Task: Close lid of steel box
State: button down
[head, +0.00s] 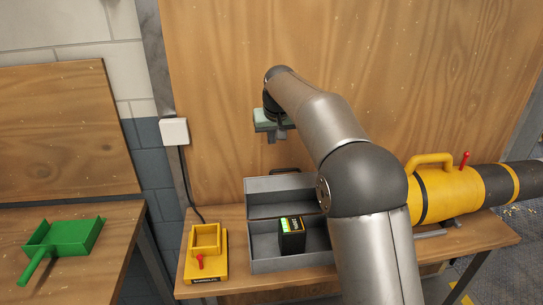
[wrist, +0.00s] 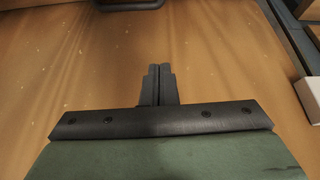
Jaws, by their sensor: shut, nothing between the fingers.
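The grey steel box (head: 262,254) stands on the wooden workbench, left of my arm. Its lid (head: 280,188) is open at the back, with a dark handle (head: 283,170) at its far edge. A black battery-like block with green and yellow markings (head: 292,237) sits inside the box. My arm covers the box's right side. My gripper (head: 277,138) is above the box, apart from it, in front of the wooden wall panel. In the wrist view the two fingers (wrist: 160,72) are together with nothing between them. A dark curved piece shows at the top of that view.
A yellow charger-like holder with a red lever (head: 207,257) stands left of the box. A large yellow and black cylinder (head: 450,190) lies on the right. A white wall socket (head: 174,131) has a hanging cable. A green dustpan (head: 64,240) lies on another table.

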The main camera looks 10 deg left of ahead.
notch_tip(320, 180, down, 9)
jog(key=p, duration=0.3)
jog(key=shift+w, duration=0.15)
dwell(0.3)
jog(key=shift+a+f+b, duration=0.1)
jog(key=shift+f+b, duration=0.05)
jog(key=shift+b, duration=0.15)
